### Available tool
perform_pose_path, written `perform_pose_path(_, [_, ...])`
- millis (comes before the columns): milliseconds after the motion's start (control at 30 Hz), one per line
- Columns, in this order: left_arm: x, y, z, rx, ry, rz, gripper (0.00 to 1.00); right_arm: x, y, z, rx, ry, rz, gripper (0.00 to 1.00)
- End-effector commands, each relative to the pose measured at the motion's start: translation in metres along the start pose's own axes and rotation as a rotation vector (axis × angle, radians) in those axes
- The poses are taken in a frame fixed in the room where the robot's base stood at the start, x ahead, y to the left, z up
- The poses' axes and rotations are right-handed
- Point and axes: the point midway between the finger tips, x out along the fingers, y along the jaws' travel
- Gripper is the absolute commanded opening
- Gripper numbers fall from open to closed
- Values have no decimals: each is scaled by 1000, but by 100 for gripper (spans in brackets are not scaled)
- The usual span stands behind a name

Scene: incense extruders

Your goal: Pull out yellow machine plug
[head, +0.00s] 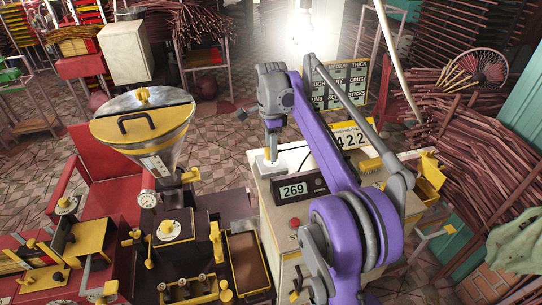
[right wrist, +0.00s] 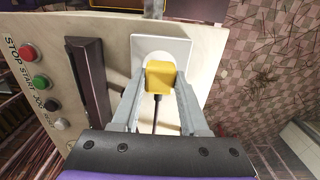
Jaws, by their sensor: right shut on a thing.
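The yellow plug (right wrist: 160,74) is between the grey fingers of my right gripper (right wrist: 159,80) in the right wrist view. My right gripper (head: 271,150) is shut on it, one finger on each side. A black cord (right wrist: 156,112) runs from the plug toward the wrist. Just behind the plug is a white socket plate (right wrist: 160,47), also seen in the head view (head: 267,166) on the cabinet's top. The plug is at the plate; I cannot tell how deep it sits. My left gripper is not in view.
The beige cabinet (head: 266,203) carries a display reading 269 (head: 293,190) and a 422 sign (head: 351,138). The large metal hopper (head: 142,118) stands to the left. Stick piles (head: 470,125) crowd the right.

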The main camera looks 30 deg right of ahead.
Motion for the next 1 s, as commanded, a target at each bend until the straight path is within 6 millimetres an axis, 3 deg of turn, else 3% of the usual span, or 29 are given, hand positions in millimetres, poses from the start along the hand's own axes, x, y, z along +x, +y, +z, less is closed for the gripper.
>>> perform_pose_path(1000, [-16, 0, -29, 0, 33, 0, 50, -42, 0, 0, 0, 0, -1, 0])
